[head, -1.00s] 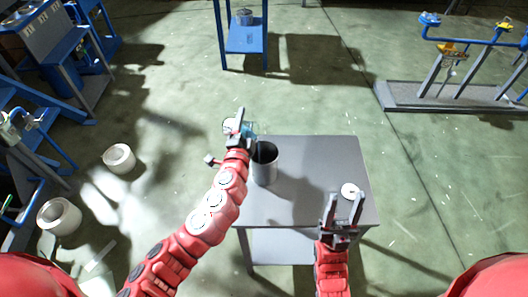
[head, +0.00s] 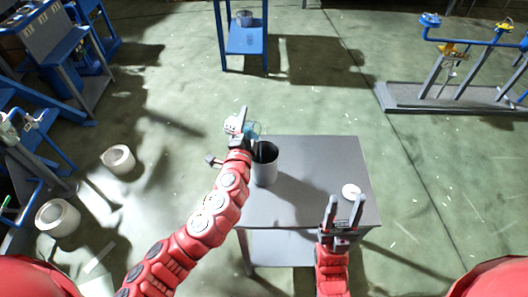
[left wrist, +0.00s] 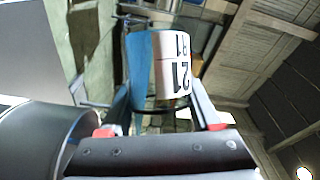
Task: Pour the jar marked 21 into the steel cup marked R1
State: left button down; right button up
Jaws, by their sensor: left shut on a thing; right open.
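The jar (left wrist: 172,68) is clear with blue showing along one side and a white label reading 21. It sits between the fingers of my left gripper (left wrist: 160,118), which is shut on it. In the head view the jar (head: 256,128) is small, partly hidden by the left gripper (head: 246,130), and looks tilted. The grey steel cup (head: 265,170) stands upright on the table, just below and right of the jar in the picture. The cup (left wrist: 35,140) also shows at lower left in the left wrist view; its marking is not visible. My right gripper (head: 343,208) is open and empty over the table.
The small grey table (head: 305,205) holds the cup and a white round disc (head: 351,190) near its right edge. White buckets (head: 118,159) stand on the floor at left. A blue stand (head: 245,40) is at the back. The table's middle is clear.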

pick_arm(q)
jog(key=shift+s+d+r+m+b, duration=0.25)
jog(key=shift+d+m+b, duration=0.2)
jog(key=shift+b, duration=0.2)
dwell(0.4)
jog(key=shift+s+d+r+m+t+h+b, duration=0.15)
jog(key=shift+r+m+t+h+b, duration=0.25)
jog(key=shift+m+t+b, duration=0.55)
dwell(1.3)
